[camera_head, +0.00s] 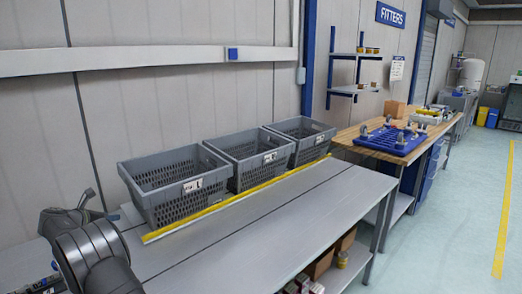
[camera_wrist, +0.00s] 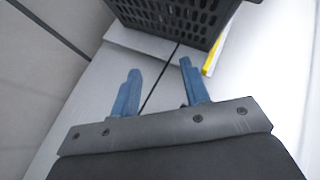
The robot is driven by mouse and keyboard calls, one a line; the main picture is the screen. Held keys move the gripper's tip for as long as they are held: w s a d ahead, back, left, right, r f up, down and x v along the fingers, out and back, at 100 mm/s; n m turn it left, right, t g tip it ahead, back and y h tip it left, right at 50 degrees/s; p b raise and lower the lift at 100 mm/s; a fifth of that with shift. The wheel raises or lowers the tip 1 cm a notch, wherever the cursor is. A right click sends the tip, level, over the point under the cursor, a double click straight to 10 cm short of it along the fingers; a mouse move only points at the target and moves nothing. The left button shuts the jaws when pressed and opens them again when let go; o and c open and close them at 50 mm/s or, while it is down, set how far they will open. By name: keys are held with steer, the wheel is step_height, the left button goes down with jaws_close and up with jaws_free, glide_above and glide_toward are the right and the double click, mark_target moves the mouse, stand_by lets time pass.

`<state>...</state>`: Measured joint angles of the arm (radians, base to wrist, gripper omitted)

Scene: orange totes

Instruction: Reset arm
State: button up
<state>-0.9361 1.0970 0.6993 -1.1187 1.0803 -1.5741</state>
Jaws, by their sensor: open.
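My gripper (camera_wrist: 160,82) shows in the wrist view with its two blue fingers apart and nothing between them. A grey table top lies beyond the fingers, and a dark crate is past the fingertips at the top. In the head view my grey arm is at the lower left, beside the grey table (camera_head: 250,225); the gripper itself does not show there. Three grey crates stand in a row along the wall side of the table: the nearest crate (camera_head: 165,207), the middle crate (camera_head: 245,180) and the far crate (camera_head: 312,150).
A yellow strip (camera_head: 240,198) runs along the front of the crates. The table in front of it is clear. A wooden bench (camera_head: 345,140) with a blue tray (camera_head: 390,140) stands beyond. Boxes (camera_head: 330,255) sit on a shelf below the table. The wall is close behind the crates.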

steer(key=s+d, duration=0.3)
steer(key=d, duration=0.5)
steer(key=s+d, duration=0.3)
steer(key=d, duration=0.5)
steer(key=shift+s+r, duration=0.2)
steer(key=shift+s, duration=0.15)
steer(key=shift+w+a, duration=0.1)
steer(key=shift+a, duration=0.05)
steer(key=w+a, duration=0.3)
steer(key=a, duration=0.3)
steer(key=w+a, duration=0.3)
steer(key=a, duration=0.4)
steer(key=shift+a, duration=0.3)
